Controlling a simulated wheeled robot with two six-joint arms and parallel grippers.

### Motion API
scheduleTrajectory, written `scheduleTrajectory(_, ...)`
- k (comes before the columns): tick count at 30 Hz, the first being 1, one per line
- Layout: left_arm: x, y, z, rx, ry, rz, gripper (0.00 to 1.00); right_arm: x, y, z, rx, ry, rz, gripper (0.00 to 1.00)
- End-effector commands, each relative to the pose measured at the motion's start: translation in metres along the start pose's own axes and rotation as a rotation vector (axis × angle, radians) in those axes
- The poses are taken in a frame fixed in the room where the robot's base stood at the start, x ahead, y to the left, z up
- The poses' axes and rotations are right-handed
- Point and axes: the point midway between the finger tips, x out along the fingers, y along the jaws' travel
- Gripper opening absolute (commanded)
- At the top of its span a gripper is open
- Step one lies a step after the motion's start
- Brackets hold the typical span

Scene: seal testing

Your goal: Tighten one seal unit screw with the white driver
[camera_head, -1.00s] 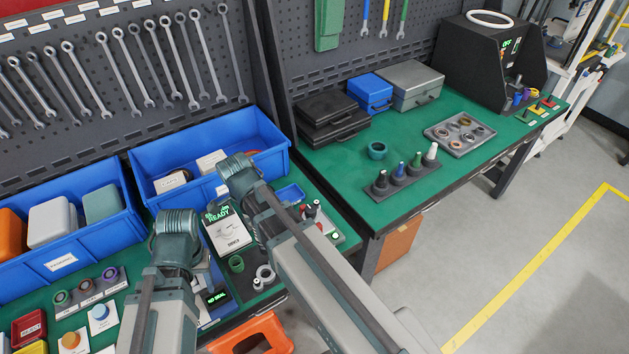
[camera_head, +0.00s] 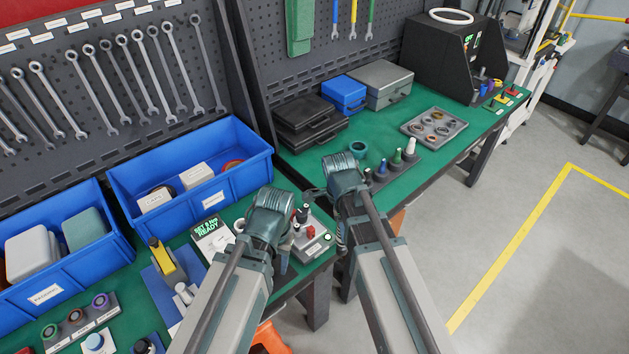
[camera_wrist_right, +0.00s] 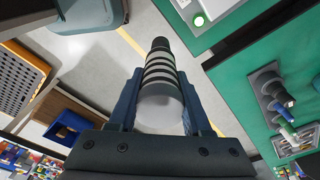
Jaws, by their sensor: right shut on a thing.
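The white driver (camera_head: 411,148) stands upright in the dark rack (camera_head: 430,160) on the right bench, beside green and blue drivers. My right gripper (camera_wrist_right: 161,82) is shut on a grey cylinder with dark rings (camera_wrist_right: 160,103) and a dark tip, held over the floor in the gap between benches. In the head view my right wrist (camera_head: 343,185) is left of the rack, apart from the white driver. My left wrist (camera_head: 268,222) is above the left bench near a grey box with a red button (camera_head: 313,240); its fingers are hidden. I cannot pick out a seal unit screw.
Blue bins (camera_head: 192,172) line the back of the left bench. A yellow-topped device (camera_head: 166,262) stands on a blue base. A tray of rings (camera_head: 434,128), cases (camera_head: 318,115) and a black machine (camera_head: 440,55) occupy the right bench. Floor lies open at right.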

Motion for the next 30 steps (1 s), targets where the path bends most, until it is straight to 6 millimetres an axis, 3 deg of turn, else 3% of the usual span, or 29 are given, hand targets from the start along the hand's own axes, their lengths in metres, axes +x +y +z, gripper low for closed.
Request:
scheduleTrajectory(9,-0.073,-0.007,0.004,-0.006,0.000,0.001,0.50,-0.083,-0.037,0.067,-0.046,-0.001,-0.006,0.00)
scheduleTrajectory(15,-0.103,-0.010,0.006,-0.009,0.000,0.002,0.50,-0.118,-0.049,0.107,-0.068,-0.001,-0.008,0.00)
scheduleTrajectory(21,-0.111,-0.010,0.006,-0.010,0.000,0.002,0.50,-0.128,-0.051,0.124,-0.076,-0.001,-0.009,0.00)
scheduleTrajectory(30,-0.105,-0.010,0.006,-0.009,0.000,0.002,0.50,-0.122,-0.050,0.125,-0.076,-0.001,-0.009,0.00)
